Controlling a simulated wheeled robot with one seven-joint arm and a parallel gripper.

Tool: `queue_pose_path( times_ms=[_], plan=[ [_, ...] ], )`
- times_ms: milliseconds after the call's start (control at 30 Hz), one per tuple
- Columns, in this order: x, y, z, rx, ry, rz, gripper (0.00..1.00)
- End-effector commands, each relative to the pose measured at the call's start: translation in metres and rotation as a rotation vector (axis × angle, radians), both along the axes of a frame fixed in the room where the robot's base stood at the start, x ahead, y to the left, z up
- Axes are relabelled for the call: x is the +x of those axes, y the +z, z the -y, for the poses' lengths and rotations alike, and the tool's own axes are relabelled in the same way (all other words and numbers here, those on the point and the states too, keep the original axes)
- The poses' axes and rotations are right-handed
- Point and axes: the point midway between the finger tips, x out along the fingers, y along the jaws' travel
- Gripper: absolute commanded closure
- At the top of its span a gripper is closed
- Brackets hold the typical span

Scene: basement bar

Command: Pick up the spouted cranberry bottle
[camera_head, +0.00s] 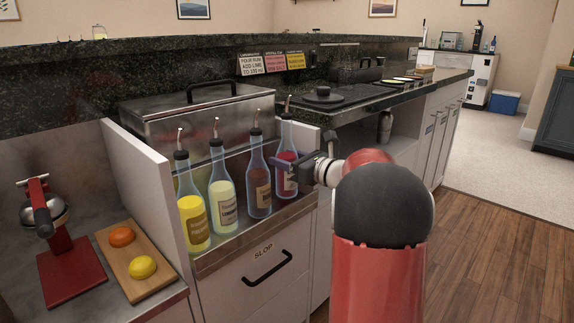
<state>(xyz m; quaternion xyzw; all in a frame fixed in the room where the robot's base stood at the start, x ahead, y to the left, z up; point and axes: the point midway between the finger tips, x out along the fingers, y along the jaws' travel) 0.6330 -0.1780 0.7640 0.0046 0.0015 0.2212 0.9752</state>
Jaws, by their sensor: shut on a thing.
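The spouted cranberry bottle (287,136) is clear glass with dark red contents and a thin metal spout. It stands upright at the right end of a row of spouted bottles in the metal speed rail. My gripper (285,163) reaches it from the right and is shut on its body. Part of its label is hidden behind the gripper. Whether the bottle's base touches the rail floor cannot be told.
A brown-filled bottle (259,185), a pale yellow one (222,195) and a yellow one (191,210) stand close on the left. The rail's front lip (220,259) runs before them. A lidded steel bin (190,115) is behind. A white panel (135,170) bounds the left.

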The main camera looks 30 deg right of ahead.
Motion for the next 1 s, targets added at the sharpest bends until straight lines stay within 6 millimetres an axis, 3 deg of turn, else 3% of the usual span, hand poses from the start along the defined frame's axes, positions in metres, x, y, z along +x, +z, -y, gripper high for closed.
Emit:
queue_pose_path(
  times_ms=[700,1000],
  plan=[
    [0.000,0.141,0.000,-0.003,-0.001,0.006,0.85],
    [0.000,0.178,0.000,-0.001,-0.001,0.005,0.85]
  ],
)
